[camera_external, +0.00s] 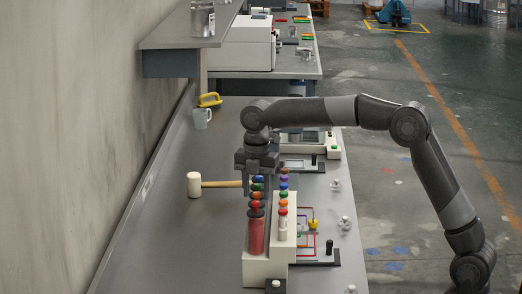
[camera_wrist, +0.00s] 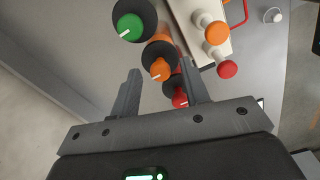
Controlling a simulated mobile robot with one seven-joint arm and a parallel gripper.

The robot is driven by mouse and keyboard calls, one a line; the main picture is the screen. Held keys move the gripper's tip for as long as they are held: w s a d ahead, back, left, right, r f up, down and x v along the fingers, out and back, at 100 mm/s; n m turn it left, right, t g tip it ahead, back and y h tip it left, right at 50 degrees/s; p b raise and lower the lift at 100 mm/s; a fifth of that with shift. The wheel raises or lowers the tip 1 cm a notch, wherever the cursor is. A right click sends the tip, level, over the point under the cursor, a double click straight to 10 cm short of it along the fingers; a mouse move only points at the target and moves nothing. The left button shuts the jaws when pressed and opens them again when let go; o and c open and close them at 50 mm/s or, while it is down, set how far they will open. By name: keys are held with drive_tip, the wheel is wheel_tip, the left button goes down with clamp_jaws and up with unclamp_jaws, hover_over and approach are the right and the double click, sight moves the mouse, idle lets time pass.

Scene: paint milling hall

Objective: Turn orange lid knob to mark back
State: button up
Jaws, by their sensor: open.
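The orange lid knob (camera_wrist: 160,68) sits on a dark round lid between a green knob (camera_wrist: 130,27) and a red knob (camera_wrist: 179,96) in the wrist view. A short white mark on the orange knob points to the lower left in that view. My gripper (camera_wrist: 161,79) is open, with one finger on each side of the orange knob's area; I cannot tell whether either finger touches it. In the external view my gripper (camera_external: 258,185) points down over the left row of coloured knobs, and its fingers partly hide them. A red jar (camera_external: 256,237) stands at the front of that row.
A second row, with an orange knob (camera_wrist: 216,33) and a red knob (camera_wrist: 227,69), runs close beside on white parts. The bench's left side is mostly clear.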

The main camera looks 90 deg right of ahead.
sight(257, 193)
wheel_tip(257, 193, up, 11)
drive_tip(key=shift+f, duration=0.15)
idle(0.5)
idle(0.4)
